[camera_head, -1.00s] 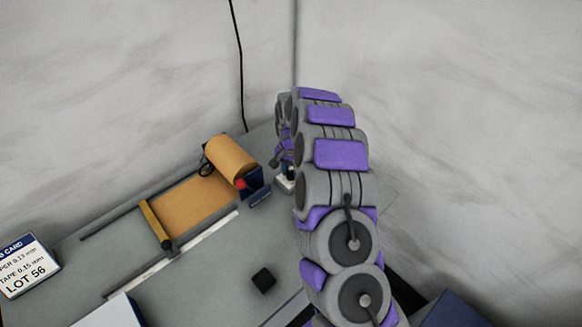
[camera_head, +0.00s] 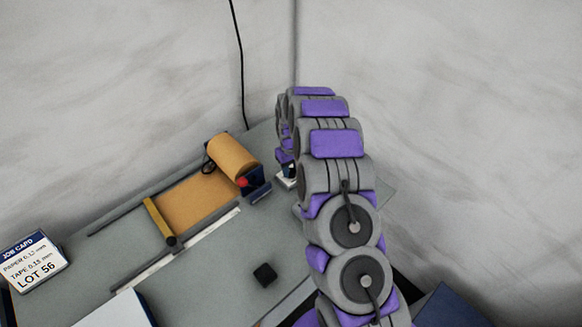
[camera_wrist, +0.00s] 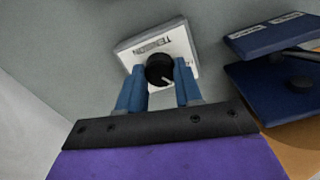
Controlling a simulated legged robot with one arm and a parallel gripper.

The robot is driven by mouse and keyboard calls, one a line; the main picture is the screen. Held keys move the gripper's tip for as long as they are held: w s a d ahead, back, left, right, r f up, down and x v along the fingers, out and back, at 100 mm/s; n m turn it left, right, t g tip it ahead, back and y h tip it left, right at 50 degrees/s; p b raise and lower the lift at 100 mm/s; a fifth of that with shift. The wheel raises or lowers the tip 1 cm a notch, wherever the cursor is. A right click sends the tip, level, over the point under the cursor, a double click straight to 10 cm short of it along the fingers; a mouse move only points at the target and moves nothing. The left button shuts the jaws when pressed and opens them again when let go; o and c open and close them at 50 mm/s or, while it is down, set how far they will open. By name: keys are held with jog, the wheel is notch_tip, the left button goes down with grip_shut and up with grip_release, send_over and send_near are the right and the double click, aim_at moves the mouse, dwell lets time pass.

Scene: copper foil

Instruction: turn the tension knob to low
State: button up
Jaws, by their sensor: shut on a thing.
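The tension knob (camera_wrist: 159,69) is a round black dial with a white pointer line, on a white plate (camera_wrist: 130,45) lettered TENSION. In the wrist view its pointer aims toward the lower right. My gripper (camera_wrist: 159,82) has its two blue fingers on either side of the knob, shut on it. In the head view the white base of the knob unit (camera_head: 284,182) shows beside my arm, and the knob itself is mostly hidden by my wrist. The low marking cannot be read.
A copper-coloured roll (camera_head: 233,157) with a sheet (camera_head: 192,203) lies left of my arm. A job card (camera_head: 35,262) stands at the left. A navy bracket (camera_wrist: 275,35) is right of the knob.

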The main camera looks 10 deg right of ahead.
aim_at(291, 170)
jog(key=n, duration=0.5)
jog(key=shift+w+r, duration=0.2)
jog(key=shift+n+p, duration=0.3)
jog(key=shift+n, duration=0.1)
jog(key=o, duration=1)
jog(key=shift+s+f, duration=0.1)
jog(key=shift+f, duration=0.05)
jog(key=shift+o, duration=0.2)
notch_tip(291, 170, up, 17)
jog(key=p, duration=0.1)
jog(key=shift+a, duration=0.1)
